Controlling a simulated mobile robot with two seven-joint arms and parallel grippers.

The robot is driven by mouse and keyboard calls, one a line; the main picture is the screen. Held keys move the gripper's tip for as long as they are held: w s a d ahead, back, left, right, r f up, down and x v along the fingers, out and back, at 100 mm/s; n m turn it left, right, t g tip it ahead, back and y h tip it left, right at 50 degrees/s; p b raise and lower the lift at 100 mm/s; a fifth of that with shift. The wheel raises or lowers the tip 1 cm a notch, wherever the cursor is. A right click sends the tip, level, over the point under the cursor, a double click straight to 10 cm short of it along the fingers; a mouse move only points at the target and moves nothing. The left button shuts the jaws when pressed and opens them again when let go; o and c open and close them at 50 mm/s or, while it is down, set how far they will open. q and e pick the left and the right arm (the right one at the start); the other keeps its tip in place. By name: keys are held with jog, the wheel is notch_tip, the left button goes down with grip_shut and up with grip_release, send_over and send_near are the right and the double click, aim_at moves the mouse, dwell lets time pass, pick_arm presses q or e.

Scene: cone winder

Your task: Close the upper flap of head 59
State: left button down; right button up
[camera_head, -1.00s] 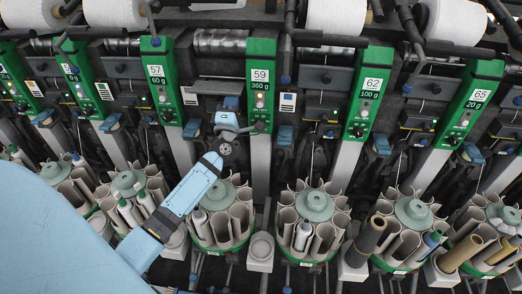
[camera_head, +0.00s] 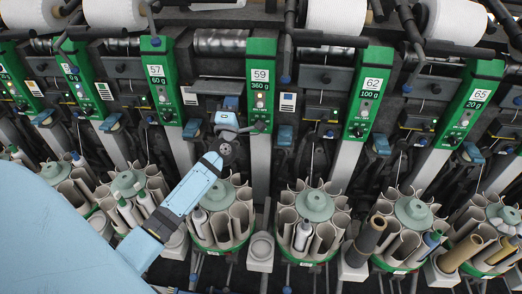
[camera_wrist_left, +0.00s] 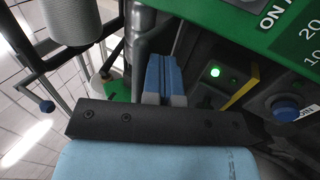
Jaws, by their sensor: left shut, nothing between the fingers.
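My left gripper (camera_head: 230,103) is in front of the winding unit, just below this plate and left of the panel. The gripper hides part of the unit. I cannot tell whether it touches the flap. My right gripper is in neither view.
Bobbin magazines (camera_head: 314,205) stand in a row below. In the wrist view, a lit green lamp (camera_wrist_left: 215,72) and a blue button (camera_wrist_left: 287,107) are right of the fingers.

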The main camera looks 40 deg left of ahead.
aim_at(232, 90)
pick_arm(q)
jog(key=shift+r, duration=0.1)
dwell(0.5)
jog(key=shift+w+a+r+p, duration=0.1)
jog(key=shift+w+r+p, duration=0.1)
jog(key=shift+r+p, duration=0.75)
jog(key=shift+r, duration=0.1)
jog(key=shift+r, duration=0.2)
jog(key=shift+w+a+r+p, duration=0.1)
jog(key=shift+w+r+p, duration=0.1)
jog(key=shift+r+p, duration=0.55)
jog(key=shift+w+a+r+p, duration=0.15)
jog(key=shift+w+r+p, duration=0.1)
jog(key=shift+r+p, duration=0.15)
jog(key=shift+w+a+r, duration=0.15)
jog(key=shift+w, duration=0.05)
